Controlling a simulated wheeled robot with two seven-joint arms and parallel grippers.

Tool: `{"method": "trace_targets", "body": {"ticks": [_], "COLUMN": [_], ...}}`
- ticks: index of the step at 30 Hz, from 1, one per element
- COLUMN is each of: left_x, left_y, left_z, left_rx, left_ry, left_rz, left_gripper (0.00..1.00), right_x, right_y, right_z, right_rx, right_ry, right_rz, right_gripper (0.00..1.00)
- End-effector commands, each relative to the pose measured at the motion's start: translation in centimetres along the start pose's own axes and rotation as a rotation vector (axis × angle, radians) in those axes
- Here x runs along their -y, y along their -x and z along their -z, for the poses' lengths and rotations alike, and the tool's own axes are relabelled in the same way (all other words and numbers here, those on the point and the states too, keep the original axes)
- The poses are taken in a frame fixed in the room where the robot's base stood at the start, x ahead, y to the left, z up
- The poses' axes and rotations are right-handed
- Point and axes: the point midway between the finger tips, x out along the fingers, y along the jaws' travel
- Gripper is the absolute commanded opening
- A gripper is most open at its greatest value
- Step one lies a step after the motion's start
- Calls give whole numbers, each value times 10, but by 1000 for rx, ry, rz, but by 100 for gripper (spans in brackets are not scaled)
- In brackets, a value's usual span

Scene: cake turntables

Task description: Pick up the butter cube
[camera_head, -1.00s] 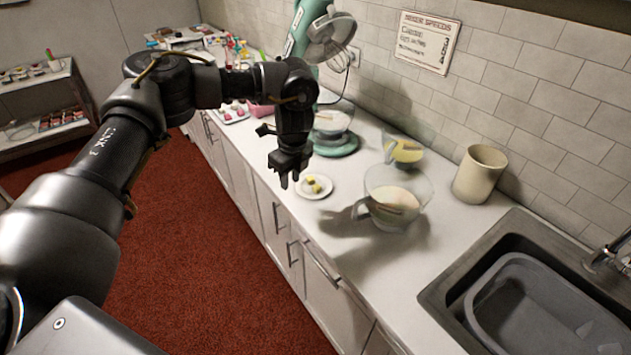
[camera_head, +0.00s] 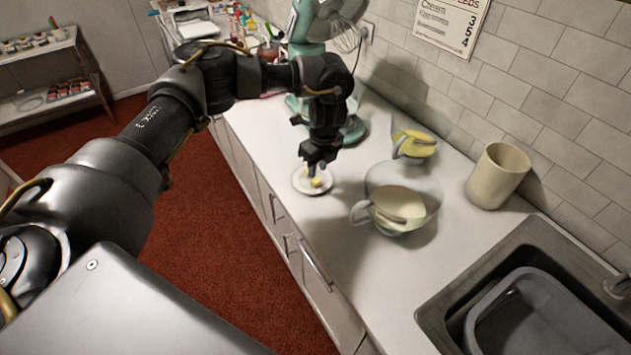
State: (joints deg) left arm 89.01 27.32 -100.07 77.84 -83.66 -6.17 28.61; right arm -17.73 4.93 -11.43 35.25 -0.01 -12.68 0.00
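A small white plate (camera_head: 300,184) lies on the counter near its front edge, with yellow butter (camera_head: 316,182) on it. The butter is small and partly covered, so I cannot tell how many cubes show. My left gripper (camera_head: 318,170) points down over the plate, its fingertips at or just above the butter. The gap between the fingers is too small and dark to read, and I cannot tell whether they touch the butter. My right gripper is not in view.
Glass bowls with cream (camera_head: 400,207) and a yellow mixture (camera_head: 415,146) stand right of the plate. A beige canister (camera_head: 497,176) and a sink (camera_head: 450,305) are further right. A green stand mixer (camera_head: 306,22) stands behind my gripper. The counter in front of the bowls is clear.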

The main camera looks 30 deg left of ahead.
Motion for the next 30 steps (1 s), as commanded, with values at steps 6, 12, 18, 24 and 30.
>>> {"method": "trace_targets", "body": {"ticks": [6,12,18,24,30], "left_x": [2,0,2,2,2], "left_y": [-6,-28,-54,-58,-57], "left_z": [2,1,1,0,0], "left_rx": [0,-3,-2,1,1], "left_ry": [-3,-1,-3,-4,-5], "left_rz": [1,-3,0,2,2], "left_gripper": [26,26,26,26,13], "right_x": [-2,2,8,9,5], "right_y": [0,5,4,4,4], "right_z": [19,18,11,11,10], "right_rx": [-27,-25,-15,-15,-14], "right_ry": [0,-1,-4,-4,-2], "right_rz": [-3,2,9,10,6], "right_gripper": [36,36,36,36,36]}}
